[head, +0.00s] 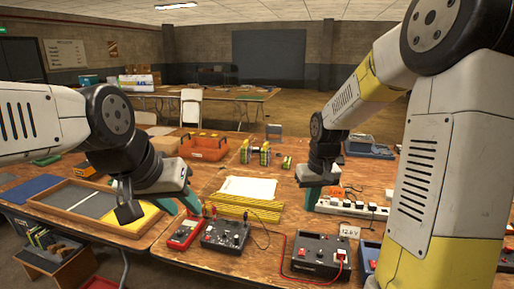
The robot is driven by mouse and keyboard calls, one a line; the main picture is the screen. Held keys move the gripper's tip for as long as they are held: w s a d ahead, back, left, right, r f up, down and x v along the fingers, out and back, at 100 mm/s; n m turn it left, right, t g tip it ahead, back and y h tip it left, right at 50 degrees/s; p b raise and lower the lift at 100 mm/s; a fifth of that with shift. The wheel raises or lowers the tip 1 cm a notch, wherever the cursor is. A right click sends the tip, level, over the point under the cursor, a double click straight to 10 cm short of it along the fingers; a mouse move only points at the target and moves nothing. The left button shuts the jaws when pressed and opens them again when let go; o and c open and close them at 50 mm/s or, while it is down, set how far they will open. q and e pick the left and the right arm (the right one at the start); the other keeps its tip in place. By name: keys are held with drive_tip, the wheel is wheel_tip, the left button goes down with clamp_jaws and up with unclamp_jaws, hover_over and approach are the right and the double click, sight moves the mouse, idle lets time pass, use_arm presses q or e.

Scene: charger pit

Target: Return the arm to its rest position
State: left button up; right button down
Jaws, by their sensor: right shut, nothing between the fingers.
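My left gripper (186,204) hangs over the right part of a wooden-framed tray on the workbench. Its teal fingers show, but their gap is not clear from this angle. My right gripper (311,198) points down over the bench, just left of a white power strip (352,208). Its teal fingers are shut with nothing between them. The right arm is bent, with its upper links large at the right side of the head view.
The tray (62,209) holds grey and yellow panels. A red multimeter (185,233), a black test box (225,235) and a labelled power box (320,257) line the front edge. Yellow rods (247,207), white paper (248,187) and an orange bin (203,148) lie mid-bench.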

drive_tip(key=s+a+r+t, duration=0.1)
drive_tip(key=s+r+t, duration=0.1)
drive_tip(key=s+r, duration=0.4)
drive_tip(key=s+r+m+t+y, duration=0.1)
drive_tip(key=s+r, duration=0.5)
drive_tip(key=s, duration=0.7)
drive_tip(key=shift+a+r+t, duration=0.3)
drive_tip(key=shift+a+t, duration=0.1)
drive_tip(key=shift+t, duration=0.2)
